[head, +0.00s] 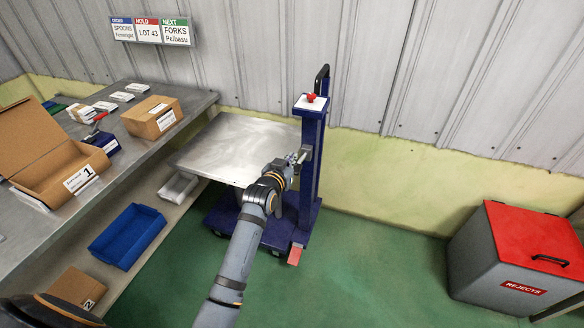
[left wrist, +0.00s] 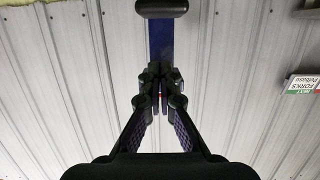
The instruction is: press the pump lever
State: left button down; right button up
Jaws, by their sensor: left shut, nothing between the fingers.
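A blue lift cart stands against the wall, with a bare steel platform (head: 235,150) and a blue post (head: 311,190). A black handle (head: 322,80) rises at the post's top, beside a red knob (head: 311,97) on a white plate. A red-ended pedal (head: 295,256) sticks out low at the cart's front; I cannot tell for sure which part is the pump lever. My left gripper (head: 298,158) is shut and empty close to the post, beside the platform's right edge. In the left wrist view its fingers (left wrist: 160,92) meet before the blue post (left wrist: 160,42). My right gripper is not in view.
A grey workbench (head: 120,170) at left holds cardboard boxes and small packs. Below it are a blue bin (head: 128,236) and a white tray. A grey rejects bin (head: 480,262) with a red lid stands at right. The green floor between cart and bin is clear.

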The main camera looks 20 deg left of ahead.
pick_arm(q)
jog(key=shift+w+f, duration=0.25)
jog(key=shift+f, duration=0.8)
jog(key=shift+w+f, duration=0.25)
jog(key=shift+f, duration=0.8)
